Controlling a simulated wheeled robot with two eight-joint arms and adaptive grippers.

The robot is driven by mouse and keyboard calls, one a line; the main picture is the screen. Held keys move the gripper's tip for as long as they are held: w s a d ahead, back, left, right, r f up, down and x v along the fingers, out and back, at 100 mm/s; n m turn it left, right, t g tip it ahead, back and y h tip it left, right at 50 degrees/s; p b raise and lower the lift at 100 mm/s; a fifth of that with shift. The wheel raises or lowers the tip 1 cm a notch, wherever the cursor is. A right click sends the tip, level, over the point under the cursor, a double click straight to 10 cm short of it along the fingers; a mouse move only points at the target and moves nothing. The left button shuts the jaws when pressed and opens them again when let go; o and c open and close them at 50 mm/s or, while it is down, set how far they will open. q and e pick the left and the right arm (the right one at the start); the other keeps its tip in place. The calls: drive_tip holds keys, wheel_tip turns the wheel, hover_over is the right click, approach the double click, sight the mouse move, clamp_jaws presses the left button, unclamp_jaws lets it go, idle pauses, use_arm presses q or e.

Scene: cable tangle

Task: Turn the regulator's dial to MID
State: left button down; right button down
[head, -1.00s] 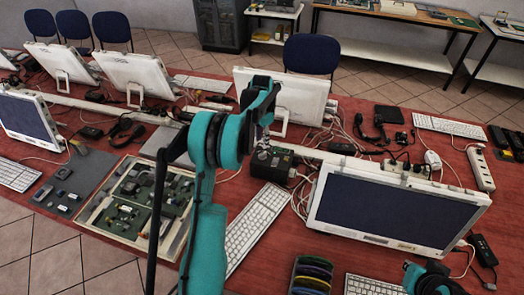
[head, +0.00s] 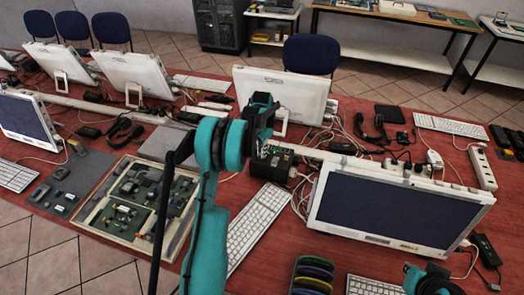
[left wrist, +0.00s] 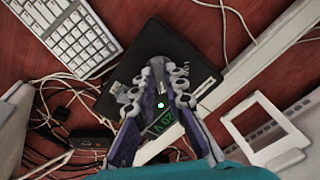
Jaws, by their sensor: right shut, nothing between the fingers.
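In the left wrist view the regulator (left wrist: 192,50) shows a green lit "20 V" readout, a small green light, and printing partly covered by my fingers. My left gripper (head: 266,148) is right above the box, pointing down. In the left wrist view its two purple-grey fingers (left wrist: 167,72) stand apart over the regulator's top, with a gap between them. My right gripper is not in view.
A white monitor (head: 395,204) stands close right of the regulator, another (head: 283,95) behind it. Loose cables (head: 303,185) lie at its right side. A white keyboard (head: 256,224) and a tray of circuit boards (head: 105,215) lie to the left.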

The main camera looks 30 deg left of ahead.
use_arm(q)
drive_tip(key=shift+n, duration=0.3)
drive_tip(key=n, duration=0.3)
drive_tip(key=shift+n, duration=2)
drive_tip(key=c, duration=1.6)
unclamp_jaws()
drive_tip(key=shift+o, duration=0.2)
wheel_tip(320, 180, up, 12)
